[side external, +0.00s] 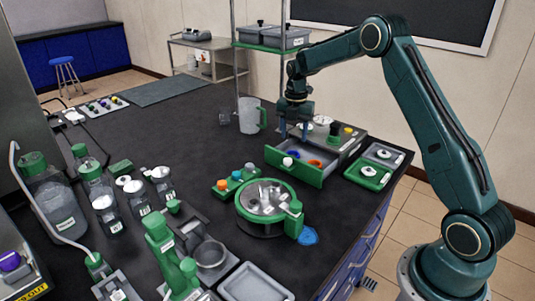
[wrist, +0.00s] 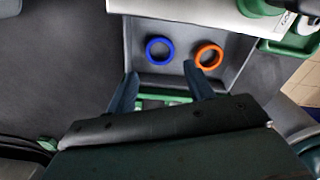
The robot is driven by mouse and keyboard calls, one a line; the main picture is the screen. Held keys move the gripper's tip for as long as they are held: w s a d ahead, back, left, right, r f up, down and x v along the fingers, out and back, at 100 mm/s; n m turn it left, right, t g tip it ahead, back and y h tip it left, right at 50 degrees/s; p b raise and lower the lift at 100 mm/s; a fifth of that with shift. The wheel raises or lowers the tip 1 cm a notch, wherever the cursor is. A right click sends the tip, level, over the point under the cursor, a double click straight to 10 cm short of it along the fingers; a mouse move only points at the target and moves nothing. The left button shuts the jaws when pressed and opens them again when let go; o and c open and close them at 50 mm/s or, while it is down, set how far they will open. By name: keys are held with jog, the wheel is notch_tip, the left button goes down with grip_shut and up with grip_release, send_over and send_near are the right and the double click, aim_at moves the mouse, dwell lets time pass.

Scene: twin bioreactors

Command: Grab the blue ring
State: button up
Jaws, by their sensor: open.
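The blue ring (wrist: 148,49) lies flat in an open grey drawer (wrist: 228,62), on the left side of it in the wrist view. An orange ring (wrist: 198,58) lies to its right, apart from it. In the side external view the blue ring (side external: 293,153) shows partly behind the green drawer front (side external: 292,167), with the orange ring (side external: 315,163) beside it. My gripper (wrist: 160,70) is open and empty, its fingers pointing down over the drawer. In the side external view my gripper (side external: 293,137) is above the blue ring; the exact gap is hard to tell.
The drawer's grey cabinet (side external: 345,142) carries knobs and a white dish. A green tray (side external: 374,166) stands to its right. A clear jug (side external: 252,115) stands to the left. A round green-rimmed device (side external: 262,216) and a small rack with coloured caps (side external: 233,184) stand in front of the drawer.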

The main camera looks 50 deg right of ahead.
jog(key=shift+f, duration=0.95)
jog(key=shift+f, duration=2.55)
jog(key=c, duration=0.7)
